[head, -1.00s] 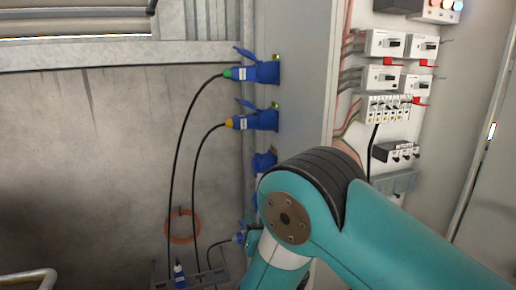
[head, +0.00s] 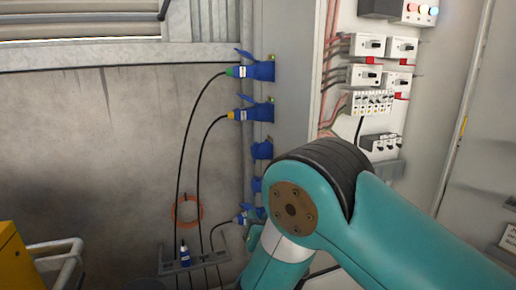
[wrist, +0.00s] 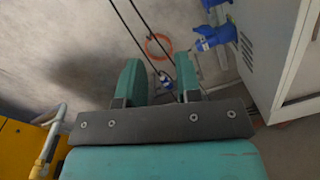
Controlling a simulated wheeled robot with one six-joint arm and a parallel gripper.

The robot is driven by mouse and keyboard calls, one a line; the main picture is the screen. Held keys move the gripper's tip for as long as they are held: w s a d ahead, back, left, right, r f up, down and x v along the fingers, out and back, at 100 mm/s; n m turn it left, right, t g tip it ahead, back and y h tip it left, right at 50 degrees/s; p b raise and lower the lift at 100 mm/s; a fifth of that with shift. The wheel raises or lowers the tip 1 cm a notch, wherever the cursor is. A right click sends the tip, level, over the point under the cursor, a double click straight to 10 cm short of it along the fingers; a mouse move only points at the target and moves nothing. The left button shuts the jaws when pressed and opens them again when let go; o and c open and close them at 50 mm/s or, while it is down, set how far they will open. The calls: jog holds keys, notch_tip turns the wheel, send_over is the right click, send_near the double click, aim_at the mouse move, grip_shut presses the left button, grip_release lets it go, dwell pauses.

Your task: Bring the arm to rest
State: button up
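My teal arm (head: 400,225) reaches in from the lower right of the head view, bent at a dark ribbed joint, with its lower link running down out of the picture. My gripper is hidden in the head view. In the wrist view my gripper (wrist: 160,75) has its two teal fingers well apart, with nothing held between them. A blue and white plug (wrist: 165,79) shows in the gap, beyond the fingers; it seems to be the one standing in the rack.
Blue plugs with black cables sit in a column of sockets (head: 258,71) on the grey cabinet's side. The open cabinet holds breakers (head: 368,45). Below are a cable rack (head: 195,266) and an orange ring (head: 187,211). A yellow box (head: 14,262) with a pale rail (head: 62,262) stands lower left.

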jog(key=s+d+r+m+g+h, duration=0.1)
jog(key=d+r+m+g+h, duration=0.2)
jog(key=d+m, duration=0.5)
jog(key=s+d+r+m+g+h, duration=0.25)
jog(key=d+m, duration=0.35)
jog(key=m, duration=0.5)
jog(key=s+r+m+g+y, duration=0.1)
jog(key=s+r+m+g, duration=0.1)
jog(key=s, duration=0.7)
jog(key=s+r+m+g+y, duration=0.2)
jog(key=s+r+m+g, duration=0.1)
jog(key=s, duration=0.7)
jog(key=s+r+m+g+y, duration=0.1)
jog(key=s+m+g, duration=0.3)
jog(key=s, duration=0.6)
jog(key=shift+s+d+r+g, duration=0.3)
jog(key=shift+r+g, duration=0.55)
jog(key=shift+g, duration=0.4)
jog(key=shift+y, duration=0.25)
